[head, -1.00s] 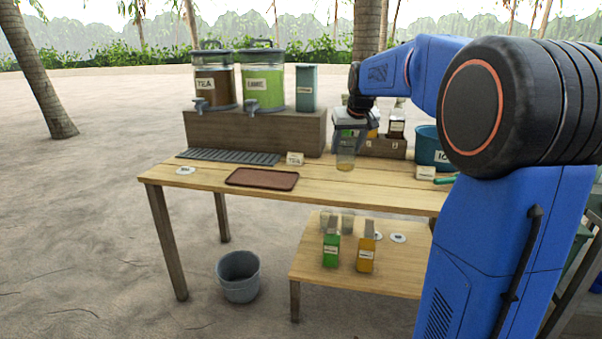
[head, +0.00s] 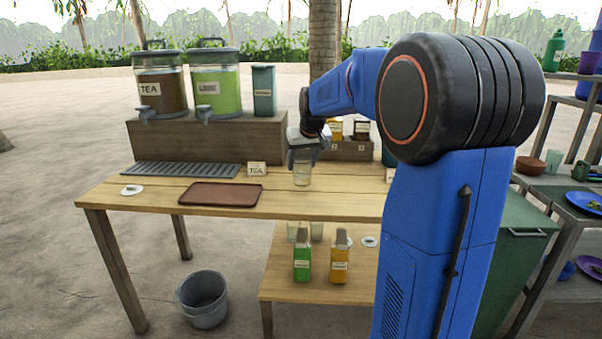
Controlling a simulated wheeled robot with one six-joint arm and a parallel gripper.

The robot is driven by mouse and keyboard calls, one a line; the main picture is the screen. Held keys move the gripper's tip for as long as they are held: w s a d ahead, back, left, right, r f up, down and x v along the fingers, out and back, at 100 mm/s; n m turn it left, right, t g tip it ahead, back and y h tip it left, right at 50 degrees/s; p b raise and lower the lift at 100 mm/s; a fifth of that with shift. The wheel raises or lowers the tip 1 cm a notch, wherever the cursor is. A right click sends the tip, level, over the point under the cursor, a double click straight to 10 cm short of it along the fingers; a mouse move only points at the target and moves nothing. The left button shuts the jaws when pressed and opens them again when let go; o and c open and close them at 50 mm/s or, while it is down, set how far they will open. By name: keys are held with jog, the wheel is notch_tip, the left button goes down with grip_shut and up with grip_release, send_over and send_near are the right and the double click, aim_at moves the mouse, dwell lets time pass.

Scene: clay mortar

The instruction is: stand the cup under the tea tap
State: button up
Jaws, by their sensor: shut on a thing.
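My gripper (head: 303,158) points down over the wooden table and is shut on a clear cup (head: 302,175). The cup is upright; I cannot tell whether its base touches the table. The tea dispenser (head: 162,88), a clear jar of brown liquid labelled TEA, stands on a wooden riser (head: 210,138) at the back left. Its tea tap (head: 146,115) juts out at the front, left of and higher than my gripper. A dark slatted drip tray (head: 180,170) lies below the taps, with nothing on it.
A green LIME dispenser (head: 215,88) and a teal box (head: 264,92) share the riser. A TEA card (head: 257,169) stands between the drip tray and the cup. A brown tray (head: 220,194) lies in front. A bottle crate (head: 345,150) is behind my gripper. A bucket (head: 203,300) stands on the ground.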

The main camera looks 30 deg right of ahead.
aim_at(302, 171)
jog(key=shift+f, duration=1.75)
jog(key=shift+f, duration=0.15)
jog(key=o, duration=1.1)
jog(key=shift+o, duration=0.2)
